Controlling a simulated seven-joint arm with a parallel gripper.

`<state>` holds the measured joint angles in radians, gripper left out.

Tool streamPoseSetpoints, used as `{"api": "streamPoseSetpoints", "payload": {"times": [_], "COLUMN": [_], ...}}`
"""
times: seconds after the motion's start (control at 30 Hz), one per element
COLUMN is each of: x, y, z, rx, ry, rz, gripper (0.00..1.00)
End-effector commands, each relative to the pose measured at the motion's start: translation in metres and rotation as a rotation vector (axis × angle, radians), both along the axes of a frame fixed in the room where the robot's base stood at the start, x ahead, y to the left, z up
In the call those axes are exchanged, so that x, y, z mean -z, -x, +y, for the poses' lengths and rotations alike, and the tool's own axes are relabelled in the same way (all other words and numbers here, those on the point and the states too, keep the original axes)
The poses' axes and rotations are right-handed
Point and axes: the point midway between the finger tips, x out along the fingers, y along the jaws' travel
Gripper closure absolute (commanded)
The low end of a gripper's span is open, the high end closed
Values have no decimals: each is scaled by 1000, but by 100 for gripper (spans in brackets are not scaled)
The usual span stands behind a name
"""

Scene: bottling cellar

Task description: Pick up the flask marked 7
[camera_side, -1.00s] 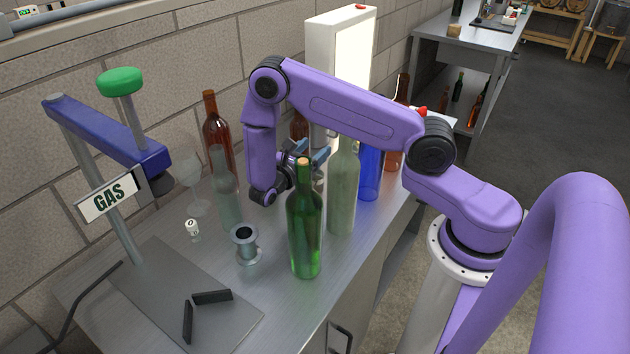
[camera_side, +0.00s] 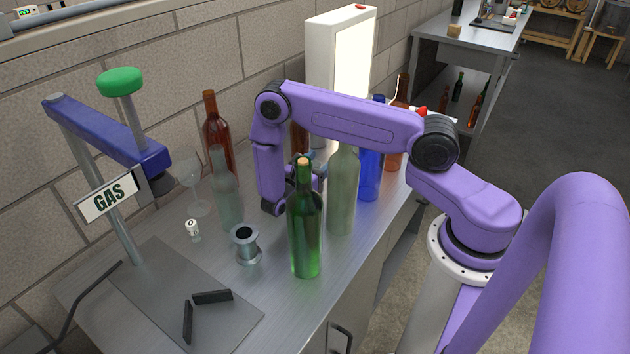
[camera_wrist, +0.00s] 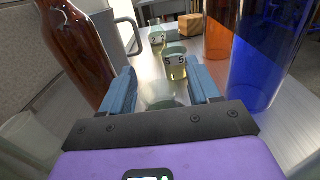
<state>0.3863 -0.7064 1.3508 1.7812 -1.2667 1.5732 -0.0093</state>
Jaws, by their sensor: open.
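No mark 7 can be read in either view. In the wrist view, a small flask marked 5 (camera_wrist: 176,66) stands ahead of my gripper (camera_wrist: 163,86), and a flask marked 2 (camera_wrist: 157,39) stands farther back. A pale clear glass rim (camera_wrist: 160,92) shows low between my blue fingers; any number on it is hidden. My gripper is open, with its fingers on either side of that rim. In the side view my gripper (camera_side: 318,172) is low over the bench, partly hidden behind the green bottle. A small flask marked 0 (camera_side: 193,230) stands at left.
A green bottle (camera_side: 305,225), a pale bottle (camera_side: 342,195) and a blue bottle (camera_side: 370,165) crowd the near side. A brown bottle (camera_wrist: 78,45) stands close left of my fingers. A metal spool (camera_side: 246,245) and black bars (camera_side: 211,297) lie toward the front.

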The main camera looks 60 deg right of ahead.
Motion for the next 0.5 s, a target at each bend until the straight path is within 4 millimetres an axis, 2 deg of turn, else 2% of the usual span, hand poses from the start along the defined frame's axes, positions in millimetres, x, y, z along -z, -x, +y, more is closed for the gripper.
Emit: {"api": "streamPoseSetpoints", "payload": {"times": [0.07,0.23,0.27,0.5], "x": [0,0,0,-1], "y": [0,0,0,0], "z": [0,0,0,0], "rx": [0,0,0,0], "ry": [0,0,0,1], "rz": [0,0,0,0], "gripper": [42,97,100,100]}}
